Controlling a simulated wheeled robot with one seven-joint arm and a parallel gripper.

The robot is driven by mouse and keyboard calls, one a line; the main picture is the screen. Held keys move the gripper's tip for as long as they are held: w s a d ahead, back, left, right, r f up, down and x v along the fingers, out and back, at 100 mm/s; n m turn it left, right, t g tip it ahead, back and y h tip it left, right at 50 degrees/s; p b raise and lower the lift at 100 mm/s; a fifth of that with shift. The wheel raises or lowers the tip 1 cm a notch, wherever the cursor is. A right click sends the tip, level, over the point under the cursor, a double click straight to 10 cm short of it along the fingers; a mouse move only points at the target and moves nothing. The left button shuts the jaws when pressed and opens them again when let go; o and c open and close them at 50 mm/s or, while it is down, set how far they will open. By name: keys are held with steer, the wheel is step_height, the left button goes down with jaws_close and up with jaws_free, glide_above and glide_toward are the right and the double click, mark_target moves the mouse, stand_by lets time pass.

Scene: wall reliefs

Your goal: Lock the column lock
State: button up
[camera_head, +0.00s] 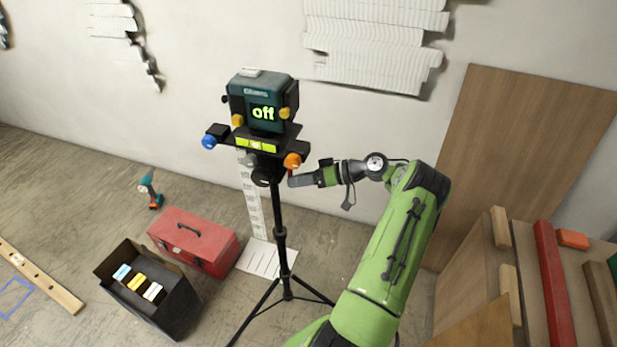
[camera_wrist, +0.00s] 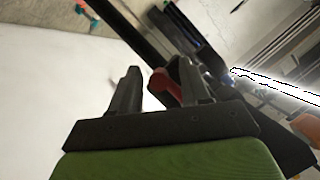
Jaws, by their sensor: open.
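A black tripod (camera_head: 279,225) stands by the wall and carries a dark teal device (camera_head: 262,100) whose screen reads "off". My gripper (camera_head: 293,181) reaches in from the right, just below the orange knob (camera_head: 292,160) and beside the top of the tripod column. In the wrist view my gripper (camera_wrist: 160,82) is open, with its two dark fingers apart. A red lever-like part (camera_wrist: 160,86), which may be the column lock, shows between the fingers. I cannot tell whether they touch it. In the head view the gripper mostly hides this spot.
A blue knob (camera_head: 209,142) sticks out left on the tripod head. A red toolbox (camera_head: 194,241), an open black box (camera_head: 150,290) and a drill (camera_head: 150,190) lie on the floor at left. Boards and timber (camera_head: 555,285) are at right. The wall is close behind.

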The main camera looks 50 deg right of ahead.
steer(key=p+v, duration=0.2)
steer(key=v, duration=1.3)
steer(key=shift+s+r, duration=0.15)
steer(key=shift+s, duration=0.05)
steer(key=shift+d, duration=0.15)
